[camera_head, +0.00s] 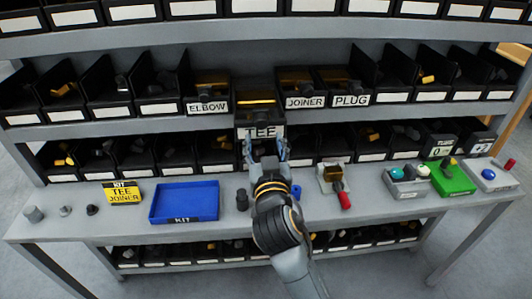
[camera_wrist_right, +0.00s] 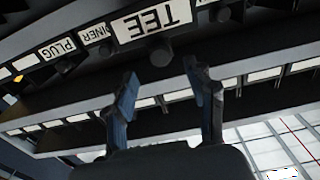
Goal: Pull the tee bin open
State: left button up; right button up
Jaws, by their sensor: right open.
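The black TEE bin (camera_head: 259,112) is in the middle shelf row. It stands further forward and lower in the picture than the bins beside it, with yellow parts inside. Its white TEE label shows upside down in the right wrist view (camera_wrist_right: 150,22), with a dark round knob (camera_wrist_right: 161,54) at the label's edge. My right gripper (camera_head: 265,150) is open and empty just in front of the bin's front. In the wrist view its two fingers (camera_wrist_right: 163,88) are apart, and the knob lies beyond their tips, not between them. My left gripper is not in view.
The ELBOW bin (camera_head: 207,107) and JOINER bin (camera_head: 305,102) flank it, with the PLUG bin (camera_head: 350,99) further right. A blue kit tray (camera_head: 185,202), a yellow sign (camera_head: 123,193) and a red-handled valve fixture (camera_head: 334,180) are on the bench below.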

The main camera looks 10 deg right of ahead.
jog(key=shift+s, duration=2.05)
notch_tip(320, 180, down, 24)
jog(key=a+n+g+y+b, duration=0.1)
jog(key=a+n+g+b, duration=0.1)
jog(key=n+g, duration=0.15)
jog(key=s+d+f+g+b, duration=0.1)
jog(key=s+d+f+g, duration=0.2)
jog(key=f, duration=0.9)
jog(key=s+d+f+g, duration=0.1)
jog(key=s+f+g, duration=0.3)
jog(key=f, duration=0.8)
jog(key=s+d+f+g, duration=0.1)
jog(key=s+d+f, duration=0.2)
jog(key=s+f, duration=0.3)
jog(key=s+d+f+g+b, duration=0.1)
jog(key=s+d+f, duration=0.1)
jog(key=s+f, duration=0.4)
jog(key=s+d+f+g, duration=0.1)
jog(key=s+d+f, duration=0.2)
jog(key=s+f, duration=0.2)
jog(key=s+d+f+g, duration=0.1)
jog(key=s+d+f, duration=0.3)
jog(key=s, duration=0.6)
jog(key=s+d+f+m+g+h+b, duration=0.1)
jog(key=s+d+f, duration=0.3)
jog(key=s, duration=0.7)
jog(key=shift+s+d+f+g, duration=0.2)
jog(key=shift+d+f+g, duration=0.1)
jog(key=shift+f+g, duration=0.4)
jog(key=shift+w+r, duration=0.1)
